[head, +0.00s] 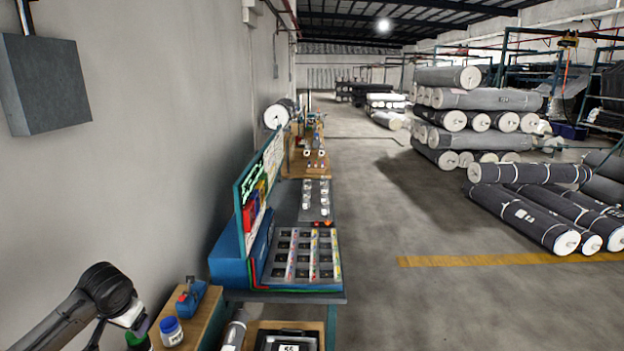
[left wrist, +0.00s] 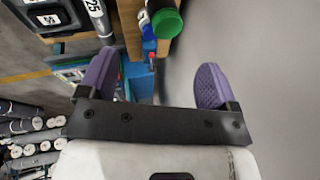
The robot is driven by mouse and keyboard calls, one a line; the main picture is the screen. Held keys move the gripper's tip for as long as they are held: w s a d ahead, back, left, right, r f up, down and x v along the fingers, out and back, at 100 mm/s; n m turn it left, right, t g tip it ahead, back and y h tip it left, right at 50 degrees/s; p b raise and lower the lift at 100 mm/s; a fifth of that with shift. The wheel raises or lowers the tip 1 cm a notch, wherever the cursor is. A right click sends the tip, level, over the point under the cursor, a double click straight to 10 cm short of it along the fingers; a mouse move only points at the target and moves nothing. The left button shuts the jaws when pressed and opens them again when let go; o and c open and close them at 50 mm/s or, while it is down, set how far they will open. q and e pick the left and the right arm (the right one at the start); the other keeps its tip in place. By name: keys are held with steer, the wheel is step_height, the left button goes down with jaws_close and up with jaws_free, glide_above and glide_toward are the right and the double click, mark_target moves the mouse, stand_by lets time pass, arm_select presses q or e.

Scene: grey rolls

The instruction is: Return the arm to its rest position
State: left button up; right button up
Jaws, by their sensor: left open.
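My left arm (head: 95,292) comes in at the lower left of the head view, bent at a dark joint with a white part beyond it. The arm is beside the wall, left of a small wooden bench (head: 200,325). My right gripper does not show in either view.
A white jar with a blue lid (head: 171,331) and a blue tool (head: 190,298) stand on the bench. A green-lidded container (left wrist: 167,22) is close by. A workstation with a parts tray (head: 303,255) lies beyond. Grey rolls (head: 480,99) are stacked at right; the floor between is clear.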

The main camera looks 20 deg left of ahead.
arm_select(q)
steer(key=w+d+r+m+t+y, duration=0.2)
steer(key=w+d+r+m+t, duration=0.25)
steer(key=d+r, duration=0.4)
steer(key=s+d+f+m+t+h+p, duration=0.1)
steer(key=s+d+f+t, duration=0.1)
steer(key=d, duration=0.5)
steer(key=s+d+f+m+t+h+p, duration=0.1)
steer(key=s+d+f+m+t, duration=0.15)
steer(key=d, duration=0.45)
steer(key=s+d+f+n+g+h+p, duration=0.1)
steer(key=s+d+f, duration=0.3)
steer(key=s, duration=0.5)
steer(key=s+d+f+n+g+h+p, duration=0.1)
steer(key=s+d+f+g+p, duration=0.2)
steer(key=s+f, duration=0.4)
steer(key=s+d+f+n+g+h+p, duration=0.1)
steer(key=s+d+f, duration=0.5)
steer(key=s, duration=0.7)
steer(key=shift+d+f+n+g+h+p, duration=0.2)
steer(key=shift+d+n+g+h+p, duration=0.25)
steer(key=shift+g, duration=0.75)
